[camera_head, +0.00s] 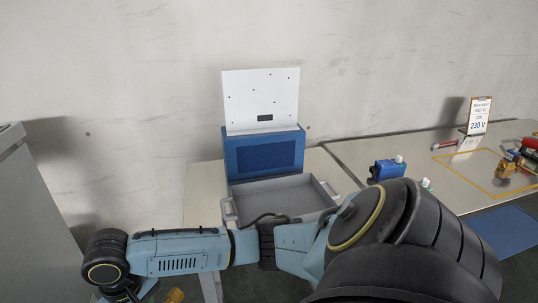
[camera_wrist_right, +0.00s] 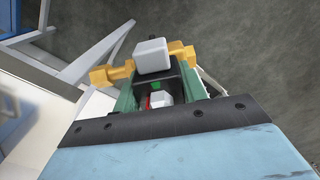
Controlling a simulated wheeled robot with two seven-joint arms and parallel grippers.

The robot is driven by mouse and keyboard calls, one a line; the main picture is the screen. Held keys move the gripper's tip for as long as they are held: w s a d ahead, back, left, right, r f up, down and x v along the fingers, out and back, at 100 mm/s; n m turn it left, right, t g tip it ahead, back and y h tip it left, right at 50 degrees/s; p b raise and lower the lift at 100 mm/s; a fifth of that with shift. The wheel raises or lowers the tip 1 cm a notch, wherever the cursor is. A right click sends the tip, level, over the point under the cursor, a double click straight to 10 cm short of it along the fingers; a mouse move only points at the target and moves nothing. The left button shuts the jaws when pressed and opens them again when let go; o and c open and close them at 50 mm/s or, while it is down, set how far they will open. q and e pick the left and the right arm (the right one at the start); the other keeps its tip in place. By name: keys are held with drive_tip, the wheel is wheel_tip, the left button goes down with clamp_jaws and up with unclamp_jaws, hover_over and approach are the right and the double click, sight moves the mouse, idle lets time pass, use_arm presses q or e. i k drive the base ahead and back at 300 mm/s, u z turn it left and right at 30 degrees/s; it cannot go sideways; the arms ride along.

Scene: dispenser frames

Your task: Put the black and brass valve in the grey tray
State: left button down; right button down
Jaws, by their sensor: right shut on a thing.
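My right gripper (camera_wrist_right: 160,88) is shut on the black and brass valve (camera_wrist_right: 156,68), with its green fingers at both sides of the black body. The valve has brass ends at left and right, a pale grey cap and a small green mark. The gripper holds it over the floor. In the head view my right arm reaches across to the lower left. Only a brass end of the valve (camera_head: 174,295) shows at the bottom edge there. The grey tray (camera_head: 278,184) stands on the table in front of a blue box, its front partly hidden by my arm. It looks empty where visible.
The blue box (camera_head: 265,155) with a white panel stands behind the tray. On the right table are a blue and white valve (camera_head: 387,170), a brass part (camera_head: 506,171), red parts and a "230 V" card (camera_head: 479,115). A grey cabinet (camera_head: 30,220) stands at the left.

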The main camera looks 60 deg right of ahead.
sight(277, 194)
drive_tip(key=z, duration=1.5)
